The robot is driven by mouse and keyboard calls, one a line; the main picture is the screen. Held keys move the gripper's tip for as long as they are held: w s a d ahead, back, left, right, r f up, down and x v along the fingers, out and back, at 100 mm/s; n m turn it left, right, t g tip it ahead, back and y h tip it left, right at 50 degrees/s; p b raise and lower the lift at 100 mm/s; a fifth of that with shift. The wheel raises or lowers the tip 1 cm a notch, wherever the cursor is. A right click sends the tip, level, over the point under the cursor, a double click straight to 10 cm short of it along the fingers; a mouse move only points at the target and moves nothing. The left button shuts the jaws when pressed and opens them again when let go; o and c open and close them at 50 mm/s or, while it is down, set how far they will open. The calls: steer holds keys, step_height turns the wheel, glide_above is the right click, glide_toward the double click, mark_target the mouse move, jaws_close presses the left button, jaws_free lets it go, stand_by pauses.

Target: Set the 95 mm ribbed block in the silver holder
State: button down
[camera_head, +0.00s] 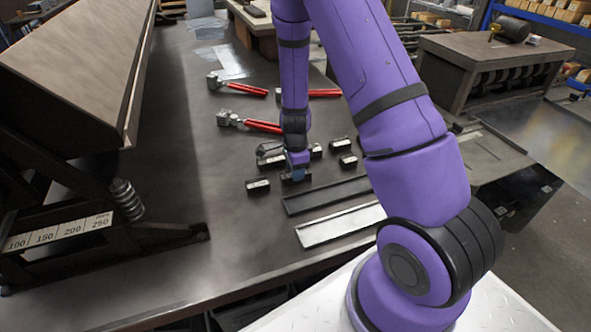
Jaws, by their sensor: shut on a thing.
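My gripper (297,169) points down at the tabletop among several small dark blocks. It is shut on a dark block (293,179), which is partly hidden by the fingers. The label and ribs on this block are too small to make out, so I cannot tell its size. The silver holder (340,224) is a long, shallow, light metal tray lying to the right and nearer than my gripper. It looks empty.
A dark holder (325,195) lies between the blocks and the silver one. Loose labelled blocks stand left (258,186) and right (348,161) of my gripper. Red-handled tools (248,124) lie behind. A large machine (70,80) fills the left. Bare tabletop lies left of the silver holder.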

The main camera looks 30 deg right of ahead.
step_height(320, 180, up, 9)
stand_by(0.8)
